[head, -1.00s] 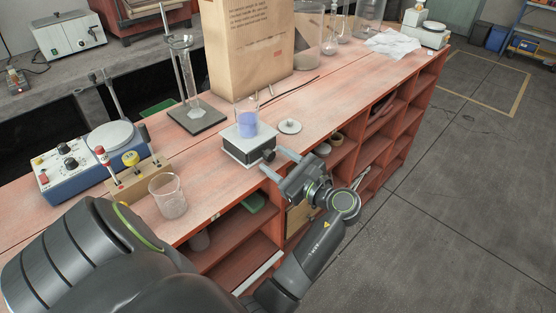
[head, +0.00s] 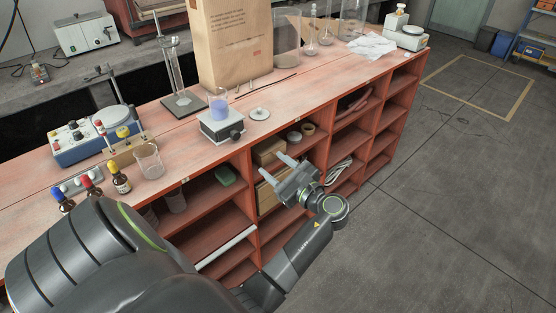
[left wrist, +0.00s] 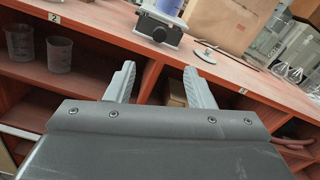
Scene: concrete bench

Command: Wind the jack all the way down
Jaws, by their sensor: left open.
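The jack (head: 222,128) is a small box with a pale top plate and a dark knob (head: 236,135) on its right front side. It stands near the front edge of the bench. A beaker of blue-violet liquid (head: 218,103) stands on its top. In the left wrist view the jack (left wrist: 158,30) is at the top, beyond the fingers, with its knob (left wrist: 159,34) facing me. My left gripper (head: 283,167) is open and empty, in front of the shelves and below the bench top, apart from the jack. My right gripper is not in view.
A flat pale disc with a small knob (head: 260,114) lies right of the jack. An empty beaker (head: 149,161) stands to the left, near the front edge. A stand with a glass cylinder (head: 184,103) and a paper bag (head: 236,45) stand behind. Open shelves (head: 213,203) lie below.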

